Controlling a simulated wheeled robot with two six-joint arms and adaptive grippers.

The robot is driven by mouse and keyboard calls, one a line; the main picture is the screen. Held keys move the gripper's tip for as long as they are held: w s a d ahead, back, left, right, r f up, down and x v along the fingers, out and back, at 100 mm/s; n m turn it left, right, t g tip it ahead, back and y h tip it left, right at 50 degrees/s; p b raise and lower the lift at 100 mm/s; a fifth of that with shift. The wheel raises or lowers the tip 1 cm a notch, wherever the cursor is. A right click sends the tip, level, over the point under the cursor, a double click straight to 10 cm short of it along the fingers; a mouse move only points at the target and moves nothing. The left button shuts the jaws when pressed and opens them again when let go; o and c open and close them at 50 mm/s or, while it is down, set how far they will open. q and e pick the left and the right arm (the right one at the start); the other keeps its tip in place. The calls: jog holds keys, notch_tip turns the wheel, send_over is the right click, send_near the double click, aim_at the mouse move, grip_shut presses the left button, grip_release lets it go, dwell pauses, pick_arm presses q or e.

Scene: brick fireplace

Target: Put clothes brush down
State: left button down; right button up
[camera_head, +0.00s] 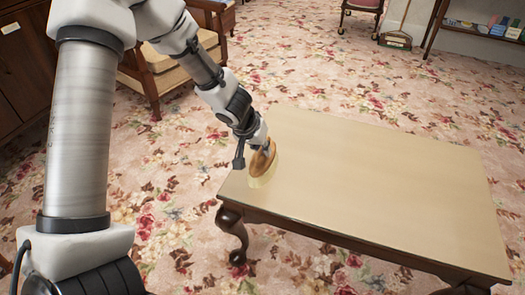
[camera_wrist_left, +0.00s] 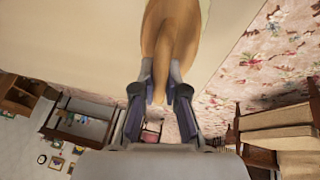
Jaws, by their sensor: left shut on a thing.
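The clothes brush (camera_head: 262,160) has a brown wooden back and pale bristles. It is at the left end of the low table (camera_head: 380,180), over or on the tabletop; I cannot tell whether the bristles touch it. My left gripper (camera_head: 266,146) is shut on the brush from above. In the left wrist view the brush's wooden handle (camera_wrist_left: 170,40) is between the two fingers of the left gripper (camera_wrist_left: 160,90). The gripper hides part of the brush in the head view. My right gripper is not in view.
The rest of the tabletop is bare. A wooden chair with a tan cushion (camera_head: 177,76) stands behind my left arm. A shelf (camera_head: 480,32) with small items is at the far right. Flowered carpet surrounds the table.

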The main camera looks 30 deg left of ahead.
pick_arm(q)
jog(key=shift+r, duration=0.2)
jog(key=shift+f, duration=0.25)
jog(key=c, duration=1.2)
grip_release()
jog(key=shift+r, duration=0.1)
